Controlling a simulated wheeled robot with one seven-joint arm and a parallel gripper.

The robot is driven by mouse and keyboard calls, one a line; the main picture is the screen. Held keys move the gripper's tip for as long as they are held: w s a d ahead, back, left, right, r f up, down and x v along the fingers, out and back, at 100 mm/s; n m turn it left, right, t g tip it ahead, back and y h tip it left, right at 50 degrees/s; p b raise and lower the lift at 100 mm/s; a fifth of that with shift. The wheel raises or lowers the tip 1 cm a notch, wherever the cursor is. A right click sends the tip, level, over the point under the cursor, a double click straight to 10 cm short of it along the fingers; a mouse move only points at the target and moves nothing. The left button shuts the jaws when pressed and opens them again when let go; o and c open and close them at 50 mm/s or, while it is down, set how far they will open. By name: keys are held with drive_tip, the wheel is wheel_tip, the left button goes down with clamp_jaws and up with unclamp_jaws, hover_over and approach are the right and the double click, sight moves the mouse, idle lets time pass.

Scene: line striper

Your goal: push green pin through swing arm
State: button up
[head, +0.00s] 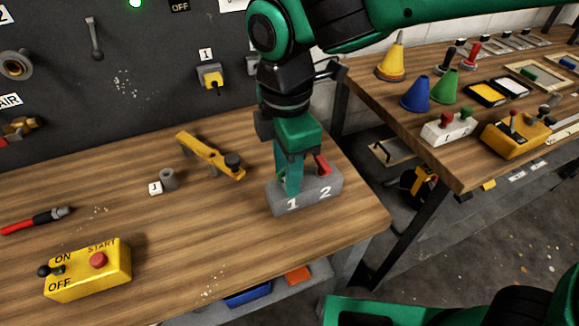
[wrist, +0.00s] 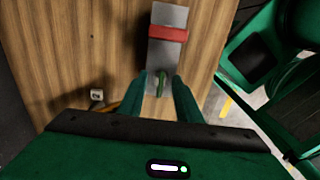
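A grey block (head: 318,192) marked 1 and 2 stands near the right end of the wooden bench. A red pin (head: 322,165) sits in it on the side marked 2. My gripper (head: 290,188) points down over the side marked 1. In the wrist view, the green pin (wrist: 161,83) shows between my two green fingers (wrist: 165,82), with a gap visible on its right; the fingers look open. In the head view the green pin cannot be told from the fingers. The yellow swing arm (head: 203,152), with a black knob, lies left of the block.
A small grey bushing (head: 169,179) stands beside a white marker cube (head: 155,188). A yellow control box (head: 88,270) and a red-handled tool (head: 37,221) are at the left. A second table (head: 470,170) with cones stands right, across a gap. Bench front middle is clear.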

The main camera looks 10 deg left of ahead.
clamp_jaws()
drive_tip(key=shift+r, duration=0.65)
drive_tip(key=shift+r, duration=3.1)
